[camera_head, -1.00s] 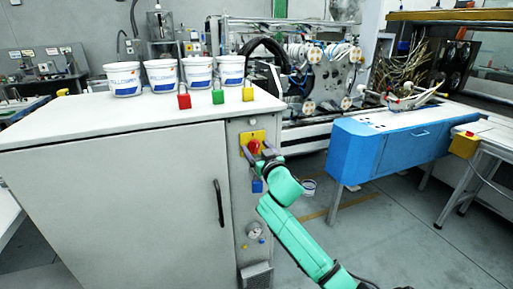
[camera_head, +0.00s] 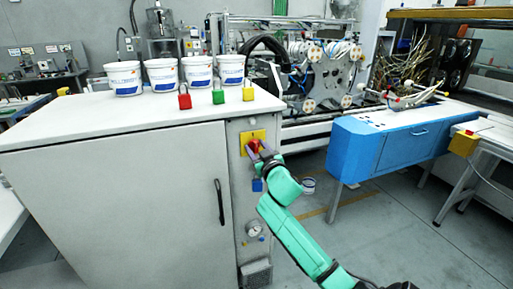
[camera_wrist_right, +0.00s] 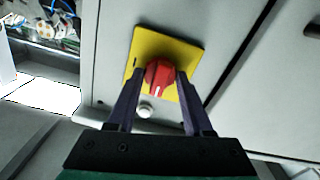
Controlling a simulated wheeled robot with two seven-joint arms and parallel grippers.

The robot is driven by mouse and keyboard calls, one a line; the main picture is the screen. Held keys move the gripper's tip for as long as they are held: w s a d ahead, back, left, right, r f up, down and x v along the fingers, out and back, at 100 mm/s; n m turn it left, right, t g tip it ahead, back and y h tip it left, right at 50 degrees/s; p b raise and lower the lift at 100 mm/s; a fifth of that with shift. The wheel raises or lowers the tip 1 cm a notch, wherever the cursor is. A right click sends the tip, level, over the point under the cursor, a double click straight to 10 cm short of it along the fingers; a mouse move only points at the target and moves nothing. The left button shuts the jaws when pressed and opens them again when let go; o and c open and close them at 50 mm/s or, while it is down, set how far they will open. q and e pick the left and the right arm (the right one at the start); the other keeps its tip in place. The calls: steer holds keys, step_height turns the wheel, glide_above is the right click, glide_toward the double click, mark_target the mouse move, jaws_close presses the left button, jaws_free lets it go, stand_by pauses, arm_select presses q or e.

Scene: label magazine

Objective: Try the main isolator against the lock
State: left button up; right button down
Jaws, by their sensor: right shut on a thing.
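The main isolator is a red rotary handle on a yellow plate (camera_head: 246,137) on the narrow side of the grey cabinet. In the right wrist view the red handle (camera_wrist_right: 158,77) sits between the two dark fingers of my right gripper (camera_wrist_right: 157,80), which is shut on it. The yellow plate (camera_wrist_right: 186,53) shows around it. My right gripper also shows in the head view (camera_head: 256,150), at the handle. My left gripper is not in view.
Red (camera_head: 184,97), green (camera_head: 218,93) and yellow (camera_head: 248,91) padlocks stand on the cabinet top (camera_head: 120,115), before several white tubs (camera_head: 162,75). A blue machine housing (camera_head: 400,140) stands to the right.

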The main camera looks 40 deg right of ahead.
steer(key=shift+c, duration=1.5)
jaws_free()
steer(key=b+v, duration=0.1)
steer(key=v, duration=1.3)
steer(key=shift+s+b, duration=0.25)
steer(key=shift+b, duration=0.15)
steer(key=shift+a, duration=0.15)
